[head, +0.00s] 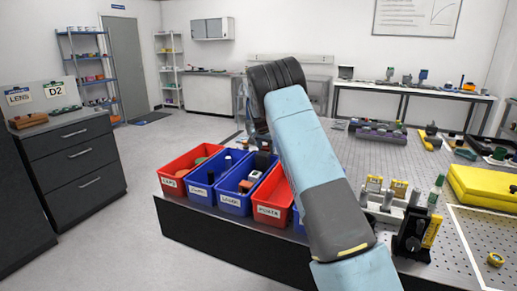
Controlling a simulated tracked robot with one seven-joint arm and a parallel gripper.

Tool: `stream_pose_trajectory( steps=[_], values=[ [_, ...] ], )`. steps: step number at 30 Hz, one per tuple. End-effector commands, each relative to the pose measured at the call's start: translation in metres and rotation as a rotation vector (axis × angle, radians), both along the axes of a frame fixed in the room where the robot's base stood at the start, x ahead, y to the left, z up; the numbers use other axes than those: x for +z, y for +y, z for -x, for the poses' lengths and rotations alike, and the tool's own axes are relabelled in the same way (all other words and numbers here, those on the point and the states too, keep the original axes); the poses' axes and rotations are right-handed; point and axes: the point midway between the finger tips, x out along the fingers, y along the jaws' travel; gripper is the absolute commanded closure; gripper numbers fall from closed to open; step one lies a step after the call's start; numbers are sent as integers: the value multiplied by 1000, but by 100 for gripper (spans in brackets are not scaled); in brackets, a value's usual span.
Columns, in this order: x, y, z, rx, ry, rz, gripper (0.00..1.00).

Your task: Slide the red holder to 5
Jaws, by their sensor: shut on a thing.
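I cannot make out the red holder or a scale with a 5 in the head view. My own light blue arm crosses the middle of the view and covers part of the optical table (400,160). My gripper does not show; the arm hides whatever lies behind it. A dark long rail-like unit (380,133) with several small parts on it stands on the table, right of my arm. Its parts are too small to identify.
Red and blue labelled bins (272,212) line the table's left edge. Small yellow-topped mounts (387,205) and a black device (411,232) stand close to my arm on the right. A yellow case (485,187) lies at the right. Floor is clear at the left.

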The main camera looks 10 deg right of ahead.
Motion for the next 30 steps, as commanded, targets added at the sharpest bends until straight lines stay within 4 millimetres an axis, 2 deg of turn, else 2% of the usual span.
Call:
stream_pose_trajectory(
  steps=[7, 8, 15, 24, 30],
  values=[
    [0, 3, 0, 4, 1, -2, 100],
    [0, 3, 0, 4, 1, -2, 45],
    [0, 7, 0, 8, 0, -1, 23],
    [3, 9, 1, 9, 0, -2, 23],
    [27, 15, 8, 10, -3, -2, 23]
  ],
)
